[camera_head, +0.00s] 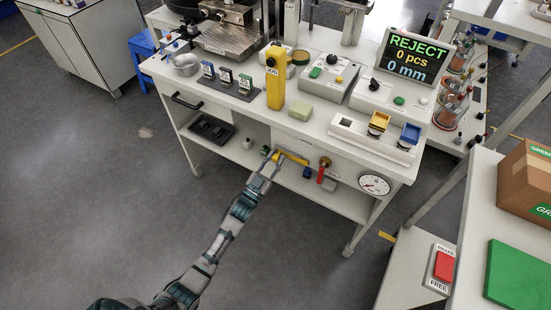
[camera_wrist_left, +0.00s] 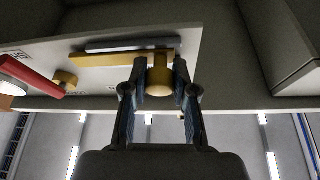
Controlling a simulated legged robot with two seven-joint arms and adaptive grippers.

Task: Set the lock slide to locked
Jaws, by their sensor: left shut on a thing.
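The lock slide is a yellow bar (camera_head: 292,157) with a round knob, mounted on the bench's front panel. In the left wrist view the bar (camera_wrist_left: 105,60) runs sideways under a grey rail, and its knob (camera_wrist_left: 160,82) points toward the camera. My left gripper (camera_head: 271,157) reaches up to the slide's left end. In the left wrist view its two fingers (camera_wrist_left: 160,70) stand on both sides of the knob and are shut on it. The lock markings are too small to read. My right gripper is not in view.
A red-handled valve (camera_head: 321,174) and a pressure gauge (camera_head: 374,185) sit right of the slide on the front panel. The red handle (camera_wrist_left: 25,76) also shows in the left wrist view. A lower shelf (camera_head: 225,151) holds a black tray. The floor before the bench is clear.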

